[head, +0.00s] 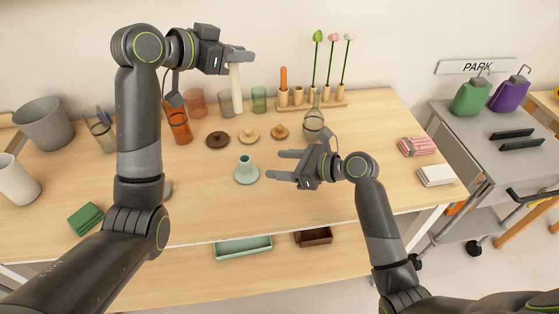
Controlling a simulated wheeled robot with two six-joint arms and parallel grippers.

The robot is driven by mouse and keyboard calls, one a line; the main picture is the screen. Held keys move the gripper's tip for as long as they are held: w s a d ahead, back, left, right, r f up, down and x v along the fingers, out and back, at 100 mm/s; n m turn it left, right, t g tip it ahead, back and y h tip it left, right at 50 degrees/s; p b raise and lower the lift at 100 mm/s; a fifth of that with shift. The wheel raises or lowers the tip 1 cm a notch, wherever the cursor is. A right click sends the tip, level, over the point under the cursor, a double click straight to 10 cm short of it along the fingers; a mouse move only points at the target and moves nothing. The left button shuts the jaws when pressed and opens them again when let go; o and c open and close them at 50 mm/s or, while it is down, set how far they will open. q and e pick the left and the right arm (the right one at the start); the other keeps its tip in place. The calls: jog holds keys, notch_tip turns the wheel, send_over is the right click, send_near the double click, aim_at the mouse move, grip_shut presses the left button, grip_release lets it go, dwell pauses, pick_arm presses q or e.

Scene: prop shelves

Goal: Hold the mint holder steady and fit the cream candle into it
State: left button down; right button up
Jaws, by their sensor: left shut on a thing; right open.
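The cream candle (237,92) hangs upright in my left gripper (240,56), which is shut on its top end, above the back of the table. The mint holder (247,175) stands upright on the table near the middle, with a round base and a short socket; no candle is in it. My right gripper (281,165) is open, its fingers pointing left toward the holder, just to its right. The fingers look apart from the holder.
Coloured glasses (259,99) and a wooden rack (312,104) with an orange candle and flowers stand at the back. A glass vase (313,122) is behind my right gripper. Cloths (436,175) lie at right.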

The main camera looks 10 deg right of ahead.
aim_at(241, 159)
jog(key=x, duration=1.2)
jog(key=shift+w+d+r, duration=0.1)
jog(key=shift+w+d, duration=0.05)
jog(key=shift+w, duration=0.1)
jog(key=shift+c, duration=0.3)
jog(key=c, duration=1.1)
pick_arm(q)
notch_tip(241, 159, down, 15)
jog(key=shift+r, duration=0.2)
pick_arm(e)
jog(key=shift+c, duration=0.2)
